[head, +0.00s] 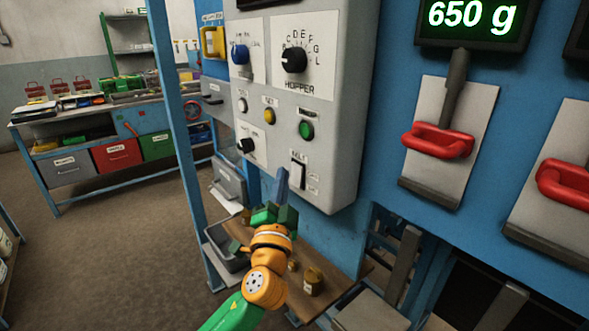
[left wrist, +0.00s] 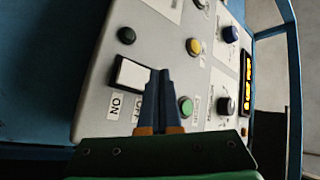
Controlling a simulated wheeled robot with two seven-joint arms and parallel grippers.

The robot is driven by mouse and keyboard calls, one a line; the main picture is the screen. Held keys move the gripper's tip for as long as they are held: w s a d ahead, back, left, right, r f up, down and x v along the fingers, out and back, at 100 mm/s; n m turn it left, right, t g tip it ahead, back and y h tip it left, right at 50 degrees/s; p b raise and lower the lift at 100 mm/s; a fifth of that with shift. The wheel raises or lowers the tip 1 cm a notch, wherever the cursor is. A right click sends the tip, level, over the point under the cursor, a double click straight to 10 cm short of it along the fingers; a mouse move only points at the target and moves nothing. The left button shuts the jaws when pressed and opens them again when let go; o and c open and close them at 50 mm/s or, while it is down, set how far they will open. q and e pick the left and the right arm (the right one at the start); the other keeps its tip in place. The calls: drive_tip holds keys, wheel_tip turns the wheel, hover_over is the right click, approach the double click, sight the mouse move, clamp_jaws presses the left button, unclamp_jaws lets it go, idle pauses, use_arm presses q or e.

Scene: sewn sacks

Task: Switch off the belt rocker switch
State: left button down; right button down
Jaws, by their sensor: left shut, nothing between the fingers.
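The belt rocker switch (head: 298,172) is a white rocker in a dark frame, low on the grey control panel (head: 340,125). It shows large in the left wrist view (left wrist: 130,73), with ON and OFF labels beside it. Which way the rocker is tipped I cannot tell. My left gripper (head: 281,179) is shut and empty, its blue fingertips just left of the switch in the head view. In the left wrist view the fingertips (left wrist: 160,78) overlap the edge of the switch frame; whether they touch it I cannot tell. My right gripper is not in view.
A green button (head: 306,130), a yellow button (head: 269,117) and black knobs (head: 293,60) sit near the switch. Red handles (head: 438,140) stick out at the right. A brown shelf (head: 340,262) with small jars (head: 313,280) lies below. A blue post (head: 178,130) stands left.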

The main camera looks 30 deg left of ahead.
use_arm(q)
drive_tip(key=shift+s+a+f, duration=0.1)
drive_tip(key=shift+s+a, duration=0.2)
drive_tip(key=shift+s, duration=0.45)
drive_tip(key=shift+s+a+f, duration=0.1)
drive_tip(key=shift+s+a, duration=0.25)
drive_tip(key=shift+s, duration=0.45)
drive_tip(key=shift+s+a+f, duration=0.1)
drive_tip(key=shift+s+a, duration=0.2)
drive_tip(key=shift+s, duration=0.45)
